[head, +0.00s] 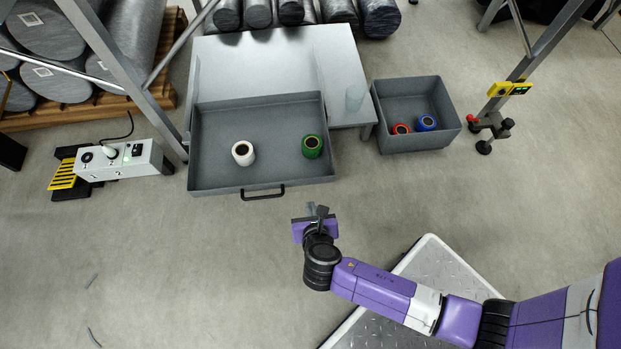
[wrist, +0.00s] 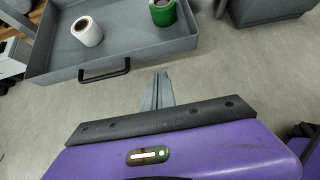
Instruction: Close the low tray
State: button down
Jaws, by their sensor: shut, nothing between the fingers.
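The low tray (head: 215,178) is a grey open drawer pulled out from under a light grey table, with a black handle (head: 263,193) on its front wall. A white roll (head: 243,153) and a green roll (head: 312,146) stand in it. The tray also shows at the upper left of the wrist view (wrist: 140,62), with its handle (wrist: 104,70). My gripper (head: 317,210) is shut and empty, in front of the tray, to the right of the handle and apart from it. In the wrist view the fingers (wrist: 159,88) point toward the tray front.
A grey bin (head: 415,140) with a red and a blue roll stands right of the table (head: 260,65). A power box (head: 125,158) and yellow pedal (head: 64,175) lie at left. A slanted metal post (head: 530,65) stands at right. Floor before the tray is clear.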

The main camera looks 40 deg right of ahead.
aim_at(306, 181)
jog(key=w+d+f+b, duration=0.1)
jog(key=w, duration=0.1)
jog(key=w+d+f+b, duration=0.2)
jog(key=w, duration=0.1)
jog(key=w+d+f+b, duration=0.2)
jog(key=shift+w+d, duration=0.15)
jog(key=shift+w, duration=0.05)
jog(key=shift+r, duration=0.1)
